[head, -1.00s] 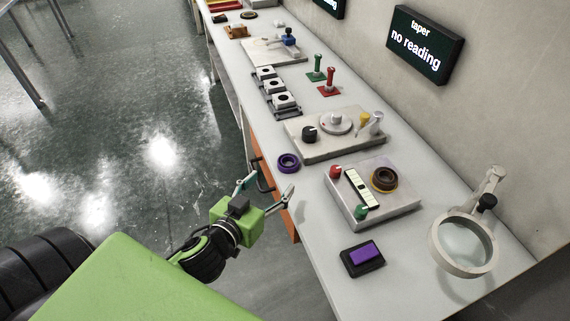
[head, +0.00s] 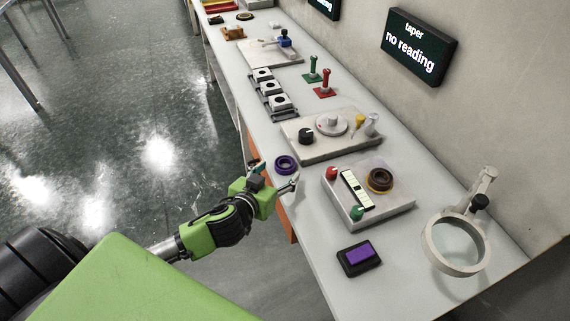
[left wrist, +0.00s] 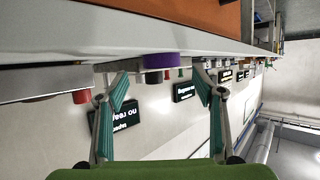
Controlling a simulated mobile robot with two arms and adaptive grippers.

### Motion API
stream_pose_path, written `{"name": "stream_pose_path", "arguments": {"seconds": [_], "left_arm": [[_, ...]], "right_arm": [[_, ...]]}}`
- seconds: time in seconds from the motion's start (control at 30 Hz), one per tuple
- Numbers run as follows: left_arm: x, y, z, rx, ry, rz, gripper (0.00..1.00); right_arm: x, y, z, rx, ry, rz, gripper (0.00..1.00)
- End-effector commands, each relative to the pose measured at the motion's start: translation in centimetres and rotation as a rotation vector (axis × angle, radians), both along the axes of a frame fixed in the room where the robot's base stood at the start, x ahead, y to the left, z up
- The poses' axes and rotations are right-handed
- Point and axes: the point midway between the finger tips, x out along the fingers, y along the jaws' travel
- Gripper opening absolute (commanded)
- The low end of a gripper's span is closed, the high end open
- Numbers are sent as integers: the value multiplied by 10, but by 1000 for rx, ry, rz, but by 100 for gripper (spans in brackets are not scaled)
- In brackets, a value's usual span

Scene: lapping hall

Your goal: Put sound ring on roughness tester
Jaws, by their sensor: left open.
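A purple ring (head: 278,167) lies flat near the front edge of the bench. My left gripper (head: 275,176) is open and empty at that edge, its fingertips just on the near side of the ring. In the left wrist view, which is upside down, the ring (left wrist: 161,61) shows between and beyond the spread fingers (left wrist: 165,85). A brown ring (head: 380,178) sits on a grey instrument box (head: 385,212) with red and green knobs. No instrument has a readable roughness label; a plate with a blue-topped device (head: 285,40) stands farther back. My right gripper is out of view.
A plate with a dial and black knob (head: 306,136) stands behind the purple ring. A purple pad (head: 360,255) and a ring magnifier (head: 430,245) are at the near end. The wall display (head: 418,45) reads "taper no reading".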

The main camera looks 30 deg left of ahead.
Motion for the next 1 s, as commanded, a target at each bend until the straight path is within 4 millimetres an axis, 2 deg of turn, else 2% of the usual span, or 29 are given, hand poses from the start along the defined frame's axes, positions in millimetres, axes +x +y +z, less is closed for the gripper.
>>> {"name": "stream_pose_path", "arguments": {"seconds": [0.3,0.43,0.67,0.8,0.83,0.93,1.0], "left_arm": [[40,5,-12,3,-2,1,62],[47,6,-15,1,-2,1,62],[47,5,-16,0,-1,0,62],[47,5,-16,0,-1,0,26],[47,5,-16,0,-1,0,20],[47,5,-16,1,-2,0,20],[47,5,-16,1,-2,0,16]], "right_arm": [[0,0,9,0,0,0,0],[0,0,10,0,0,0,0],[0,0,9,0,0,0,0],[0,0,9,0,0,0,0],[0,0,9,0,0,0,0],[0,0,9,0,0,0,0],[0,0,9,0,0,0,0]]}}
